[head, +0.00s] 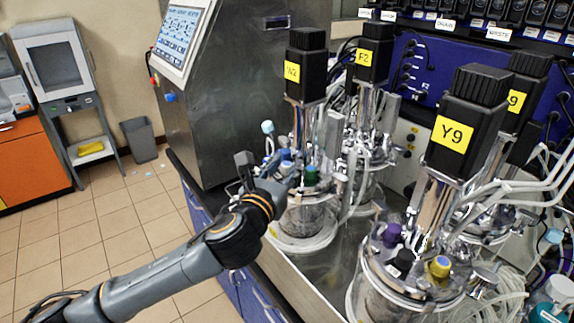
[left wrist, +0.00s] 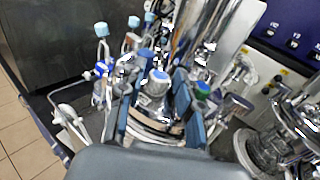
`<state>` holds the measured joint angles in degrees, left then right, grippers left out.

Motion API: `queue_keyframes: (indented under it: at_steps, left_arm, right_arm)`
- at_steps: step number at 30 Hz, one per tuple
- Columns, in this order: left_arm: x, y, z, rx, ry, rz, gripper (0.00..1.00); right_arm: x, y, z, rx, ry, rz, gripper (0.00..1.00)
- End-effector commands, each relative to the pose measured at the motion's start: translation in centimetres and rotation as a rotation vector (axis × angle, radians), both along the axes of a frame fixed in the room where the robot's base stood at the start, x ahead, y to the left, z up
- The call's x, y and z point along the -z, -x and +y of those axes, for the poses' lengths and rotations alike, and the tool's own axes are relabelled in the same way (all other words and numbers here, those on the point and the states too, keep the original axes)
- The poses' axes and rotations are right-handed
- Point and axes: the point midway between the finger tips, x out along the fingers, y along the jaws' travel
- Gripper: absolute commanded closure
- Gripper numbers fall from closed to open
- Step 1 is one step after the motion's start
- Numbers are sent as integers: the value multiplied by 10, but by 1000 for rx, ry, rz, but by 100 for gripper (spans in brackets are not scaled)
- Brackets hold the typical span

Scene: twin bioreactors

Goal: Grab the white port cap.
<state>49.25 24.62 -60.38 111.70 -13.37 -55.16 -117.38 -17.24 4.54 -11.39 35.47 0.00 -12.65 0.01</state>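In the head view my left gripper (head: 281,170) reaches over the W2 lid and partly hides the caps there. A green cap (head: 311,174) is just right of it. My right gripper is not in view.
The motor labelled W2 (head: 304,66) rises above the gripper. A blue-topped tube (head: 267,127) and metal fittings stand close by. The Y9 bioreactor (head: 462,120) is at right, with purple, black and yellow caps. A steel cabinet (head: 235,90) stands behind; open floor lies left.

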Motion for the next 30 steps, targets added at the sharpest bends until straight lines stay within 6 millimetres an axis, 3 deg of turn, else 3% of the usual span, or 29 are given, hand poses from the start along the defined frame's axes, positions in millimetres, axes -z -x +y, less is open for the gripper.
queue_keyframes:
  at_steps: [4, 9, 22, 28, 30]
  left_arm:
    - [0, 0, 0, 0, 0, -1, 66]
    - [0, 0, 0, -1, 0, 0, 96]
    - [-2, 0, 1, -1, 0, -1, 96]
    - [-15, 0, 0, 0, 2, -6, 96]
    - [-14, 8, 4, 0, 0, -1, 96]
  right_arm:
    - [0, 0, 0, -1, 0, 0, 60]
    - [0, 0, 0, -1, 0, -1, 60]
    - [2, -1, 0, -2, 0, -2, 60]
    - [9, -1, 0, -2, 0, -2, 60]
    - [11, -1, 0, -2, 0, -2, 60]
